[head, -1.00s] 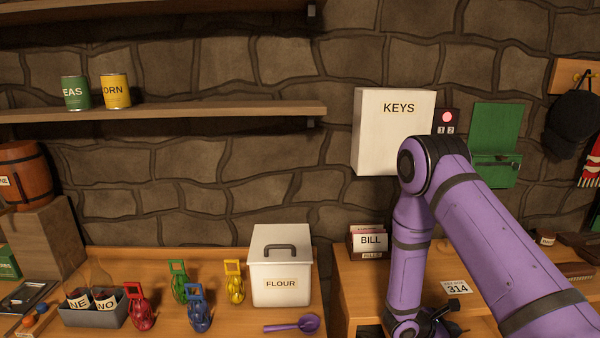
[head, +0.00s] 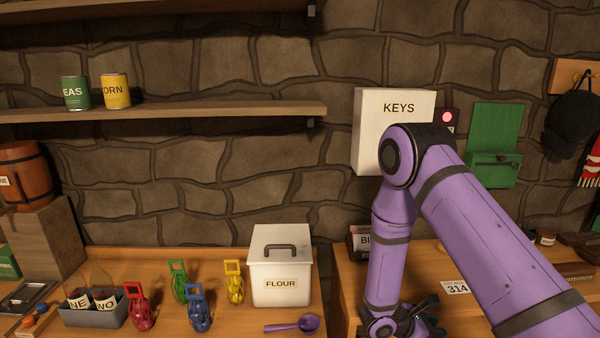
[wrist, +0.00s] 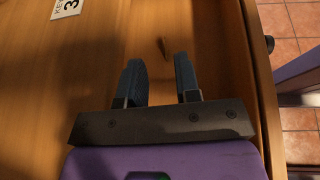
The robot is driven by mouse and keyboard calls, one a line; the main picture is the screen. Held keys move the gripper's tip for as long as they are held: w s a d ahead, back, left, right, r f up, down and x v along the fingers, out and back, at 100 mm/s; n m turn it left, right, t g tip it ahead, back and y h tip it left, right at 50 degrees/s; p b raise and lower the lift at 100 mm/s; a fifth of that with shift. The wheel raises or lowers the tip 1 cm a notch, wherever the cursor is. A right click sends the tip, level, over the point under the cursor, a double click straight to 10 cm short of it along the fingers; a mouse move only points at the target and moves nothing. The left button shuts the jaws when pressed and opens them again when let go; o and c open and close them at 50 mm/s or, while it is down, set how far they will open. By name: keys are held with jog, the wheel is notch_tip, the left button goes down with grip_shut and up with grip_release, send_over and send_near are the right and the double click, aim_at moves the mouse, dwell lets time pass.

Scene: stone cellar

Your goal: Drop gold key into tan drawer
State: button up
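My gripper (wrist: 158,60) shows in the wrist view with its two dark blue fingers apart and nothing clearly held between them. A small, thin brownish sliver (wrist: 163,48) shows just beyond the fingertips; it may be the gold key, but it is too small to tell. Below the gripper is brown wood. At its right, a recessed strip with a raised front edge and a dark knob looks like a pulled-out tan drawer (wrist: 262,85). In the head view my gripper is low at the bottom edge, mostly hidden by my arm.
A number card (head: 457,287) lies on the right desk. A white KEYS box (head: 375,115) hangs on the wall above, next to a green wall box (head: 495,165). A BILL box (head: 360,240) is partly behind my arm. Tiled floor (wrist: 290,22) shows beyond the drawer front.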

jog(key=shift+v, duration=2.1)
jog(key=shift+r, duration=0.15)
jog(key=s+d+r+m+g+y, duration=0.15)
jog(key=r+m, duration=0.25)
jog(key=r, duration=0.4)
jog(key=s+r+m+g+y, duration=0.1)
jog(key=s+r+m+y, duration=0.15)
jog(key=r, duration=0.65)
jog(key=s+d+r+m+g+y, duration=0.1)
jog(key=s+r+m, duration=0.2)
jog(key=r+m, duration=0.35)
jog(key=s+a+r+m+t+y, duration=0.3)
jog(key=s+r+m+t+y, duration=0.3)
jog(key=s+r, duration=1.2)
jog(key=shift+r+t+y, duration=0.45)
jog(key=shift+t+y, duration=0.2)
jog(key=shift+y, duration=0.55)
